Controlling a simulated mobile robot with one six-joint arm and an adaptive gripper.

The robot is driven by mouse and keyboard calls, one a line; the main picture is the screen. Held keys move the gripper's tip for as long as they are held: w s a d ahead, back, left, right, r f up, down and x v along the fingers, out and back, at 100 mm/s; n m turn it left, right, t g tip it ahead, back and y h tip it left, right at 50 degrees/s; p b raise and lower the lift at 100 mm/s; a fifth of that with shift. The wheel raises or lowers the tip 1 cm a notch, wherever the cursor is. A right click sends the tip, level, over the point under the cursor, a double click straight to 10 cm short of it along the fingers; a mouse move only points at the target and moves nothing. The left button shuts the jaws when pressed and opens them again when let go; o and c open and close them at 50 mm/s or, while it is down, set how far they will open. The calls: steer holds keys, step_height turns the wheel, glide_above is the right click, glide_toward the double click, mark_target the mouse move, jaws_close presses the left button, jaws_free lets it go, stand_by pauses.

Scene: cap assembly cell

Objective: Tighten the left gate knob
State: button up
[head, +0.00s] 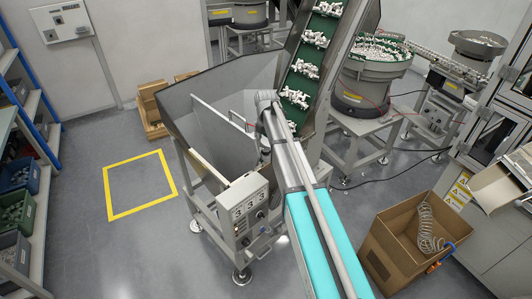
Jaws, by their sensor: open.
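The grey hopper (185,105) stands in the middle of the head view, with its open top facing up. I cannot pick out a gate or its left knob on it; they are hidden or too small to tell. My arm (290,170) reaches up from the bottom edge across the hopper's right side and covers part of it. My gripper cannot be made out in this view.
A control box (243,207) is on the hopper stand's front. A green inclined conveyor (305,68) carries white parts. A cardboard box (390,238) with a coiled hose stands at right. Shelves (35,200) line the left edge. Floor inside the yellow square (140,184) is clear.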

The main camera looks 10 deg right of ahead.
mark_target(266, 149)
steer(key=shift+f+b, duration=1.65)
steer(key=shift+f, duration=0.3)
steer(key=c, duration=1.1)
steer(key=shift+c, duration=0.2)
